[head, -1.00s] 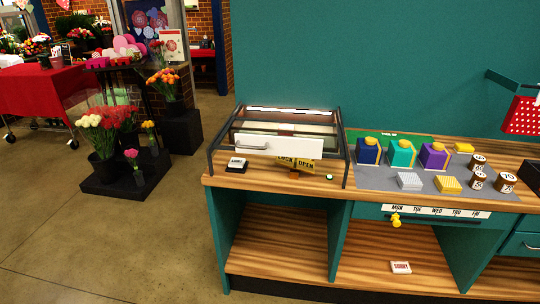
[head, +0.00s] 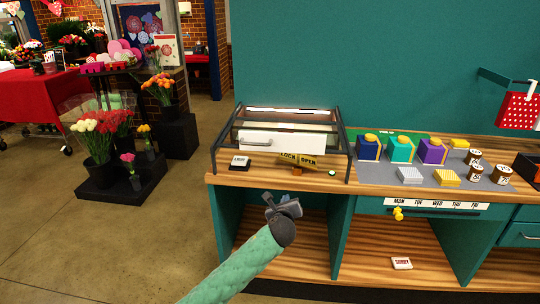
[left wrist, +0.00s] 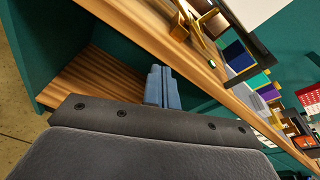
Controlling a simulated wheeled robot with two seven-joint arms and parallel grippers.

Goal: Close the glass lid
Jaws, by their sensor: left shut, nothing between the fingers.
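The glass lid (head: 283,126) belongs to a dark-framed case at the left end of the wooden counter. A white front panel with a handle (head: 268,142) shows below the glass. A gold sign reading LOCK and OPEN (head: 299,160) stands at the case's front. I cannot tell exactly how far the lid is tilted. My left gripper (head: 289,203) is shut and empty, in front of the counter edge and below the case. Its closed fingers also show in the left wrist view (left wrist: 163,88), before the lower shelf. My right gripper is out of view.
A small white-topped block (head: 240,162) sits left of the sign. Several coloured boxes stand on a grey mat (head: 375,177) to the right. The counter's front edge (head: 225,181) lies above open shelves.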

